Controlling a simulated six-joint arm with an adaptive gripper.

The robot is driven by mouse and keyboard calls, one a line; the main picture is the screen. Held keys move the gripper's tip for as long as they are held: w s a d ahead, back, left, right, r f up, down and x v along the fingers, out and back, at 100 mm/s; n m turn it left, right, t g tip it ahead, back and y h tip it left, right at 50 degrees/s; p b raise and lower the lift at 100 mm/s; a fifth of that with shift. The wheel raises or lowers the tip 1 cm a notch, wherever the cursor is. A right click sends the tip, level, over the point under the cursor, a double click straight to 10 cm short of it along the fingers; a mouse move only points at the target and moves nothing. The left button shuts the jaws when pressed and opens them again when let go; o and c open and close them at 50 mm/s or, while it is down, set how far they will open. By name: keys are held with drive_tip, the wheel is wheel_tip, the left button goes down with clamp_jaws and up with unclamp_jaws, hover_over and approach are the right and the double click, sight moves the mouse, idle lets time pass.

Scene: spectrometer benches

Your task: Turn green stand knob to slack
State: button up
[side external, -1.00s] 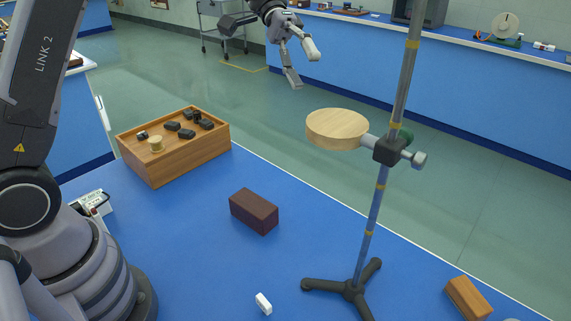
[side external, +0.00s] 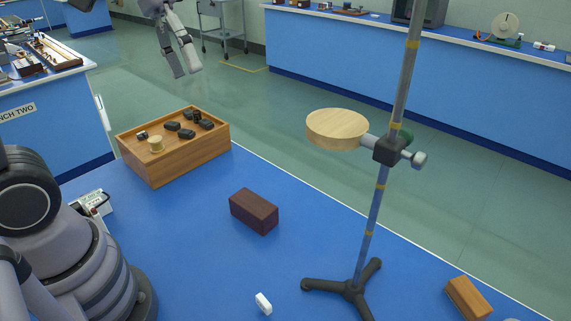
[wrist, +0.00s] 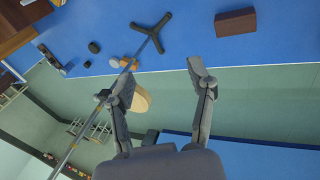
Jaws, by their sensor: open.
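The stand (side external: 376,200) is upright on the blue bench, a banded metal rod on a dark tripod foot. A black clamp (side external: 389,150) on the rod carries a round wooden disc (side external: 337,127) to its left and a silver screw knob (side external: 418,159) to its right. The dark green knob (side external: 405,136) shows partly behind the rod and clamp; its turn angle cannot be told. My gripper (side external: 187,71) is open and empty in the air, well left of the stand. In the wrist view, my left-hand finger partly covers the disc (wrist: 142,98); I cannot make out the green knob there.
A wooden tray (side external: 175,160) with small black pieces stands at the left. A dark brown block (side external: 254,211), a small white piece (side external: 263,303) and a wooden block (side external: 468,298) lie on the bench. Bare bench lies between the brown block and the stand.

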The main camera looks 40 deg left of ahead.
drive_tip(key=shift+s+a, duration=0.1)
drive_tip(key=m+g+h, duration=0.4)
drive_tip(key=g+h, duration=0.4)
drive_tip(key=h, duration=0.4)
approach(405, 133)
drive_tip(key=x, duration=0.5)
drive_tip(key=f+x, duration=0.1)
drive_tip(key=x, duration=0.2)
drive_tip(key=shift+w, duration=0.25)
drive_tip(key=shift+t, duration=0.3)
clamp_jaws()
